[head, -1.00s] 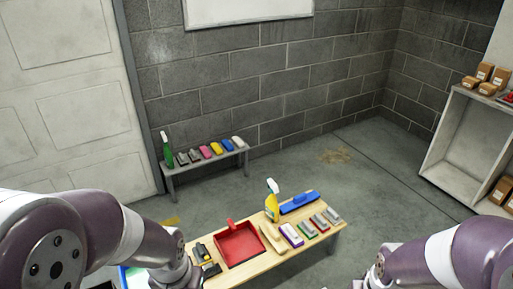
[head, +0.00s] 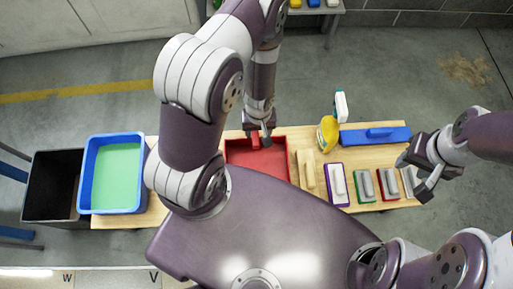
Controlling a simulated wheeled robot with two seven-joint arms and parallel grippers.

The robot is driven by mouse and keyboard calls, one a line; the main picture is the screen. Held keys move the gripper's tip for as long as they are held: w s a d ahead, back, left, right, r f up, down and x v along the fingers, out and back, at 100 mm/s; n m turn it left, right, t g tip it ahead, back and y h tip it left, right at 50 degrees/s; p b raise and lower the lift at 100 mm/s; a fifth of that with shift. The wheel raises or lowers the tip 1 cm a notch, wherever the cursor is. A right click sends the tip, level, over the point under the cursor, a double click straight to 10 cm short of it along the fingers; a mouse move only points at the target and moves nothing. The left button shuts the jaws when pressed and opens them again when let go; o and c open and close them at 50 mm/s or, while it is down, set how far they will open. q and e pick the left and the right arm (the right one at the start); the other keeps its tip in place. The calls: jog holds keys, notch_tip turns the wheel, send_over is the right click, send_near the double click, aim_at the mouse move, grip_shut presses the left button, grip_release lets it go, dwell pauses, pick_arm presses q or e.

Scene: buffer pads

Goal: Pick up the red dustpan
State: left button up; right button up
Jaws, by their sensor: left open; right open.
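The red dustpan (head: 278,165) lies on the wooden bench, partly hidden by my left arm and my body. Its short red handle (head: 268,142) is at the pan's far edge. My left gripper (head: 260,137) points down at the handle and is open. Its fingertips are at or just over the handle; I cannot tell whether they touch it. My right gripper (head: 420,184) is open and empty, over the right end of the bench near the grey-topped pads.
On the wooden bench (head: 390,152) are a spray bottle (head: 328,132), a blue brush (head: 375,136), a wooden brush (head: 306,170) and several coloured pads (head: 338,184). A blue tub (head: 84,178) with green content and a black bin (head: 48,190) stand at left.

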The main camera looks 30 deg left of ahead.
aim_at(258, 141)
pick_arm(q)
notch_tip(258, 141, down, 6)
jog(key=shift+s+b, duration=0.1)
jog(key=shift+b, duration=0.75)
jog(key=f, duration=0.1)
jog(key=f+b, duration=0.1)
jog(key=f, duration=0.1)
jog(key=f+b, duration=0.1)
jog(key=f, duration=0.1)
jog(key=shift+s+a, duration=0.25)
jog(key=shift+a, duration=0.05)
jog(key=shift+r, duration=0.15)
grip_shut()
